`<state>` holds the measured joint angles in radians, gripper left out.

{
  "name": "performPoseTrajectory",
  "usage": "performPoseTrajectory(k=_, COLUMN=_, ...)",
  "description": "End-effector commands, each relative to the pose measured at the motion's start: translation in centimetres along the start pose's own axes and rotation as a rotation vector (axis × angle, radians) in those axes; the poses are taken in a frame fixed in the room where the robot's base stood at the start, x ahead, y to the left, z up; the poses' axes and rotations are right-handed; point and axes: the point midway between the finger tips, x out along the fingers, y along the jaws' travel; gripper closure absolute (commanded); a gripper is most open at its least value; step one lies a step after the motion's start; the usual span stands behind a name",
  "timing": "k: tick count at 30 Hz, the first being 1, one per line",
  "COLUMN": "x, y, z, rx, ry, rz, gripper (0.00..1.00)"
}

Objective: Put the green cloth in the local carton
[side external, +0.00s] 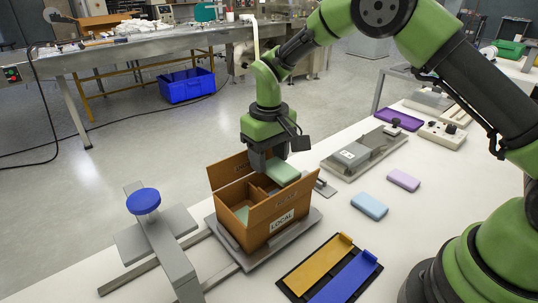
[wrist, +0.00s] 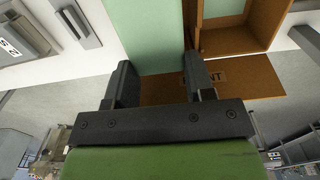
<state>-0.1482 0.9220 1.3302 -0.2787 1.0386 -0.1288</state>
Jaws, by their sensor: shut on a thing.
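The green cloth (side external: 283,172), a pale green folded pad, is in my gripper (side external: 268,158), above the right part of the open carton. In the wrist view the green cloth (wrist: 148,35) lies between the two fingers of my gripper (wrist: 161,80). The brown local carton (side external: 283,207), labelled LOCAL, stands upright on a grey plate with its flaps open. It has a divider inside. A pale green piece (side external: 242,213) shows in its left compartment. The carton (wrist: 230,78) is at the right in the wrist view. Whether the cloth touches the carton's rim is unclear.
A light blue pad (side external: 369,206) and a lilac pad (side external: 403,180) lie on the white table to the right. A black tray with yellow (side external: 318,262) and blue (side external: 347,280) bars is in front. A blue-topped post (side external: 143,201) stands left of the carton.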

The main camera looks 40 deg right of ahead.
Motion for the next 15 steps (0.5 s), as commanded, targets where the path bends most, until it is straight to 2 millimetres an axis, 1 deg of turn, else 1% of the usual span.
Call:
performPoseTrajectory(k=10, x=0.09, y=0.00, z=0.00, rx=0.000, ry=0.000, rz=0.000, gripper=0.72)
performPoseTrajectory(k=15, x=0.53, y=0.00, z=0.02, rx=0.001, ry=-0.001, rz=0.000, gripper=0.72)
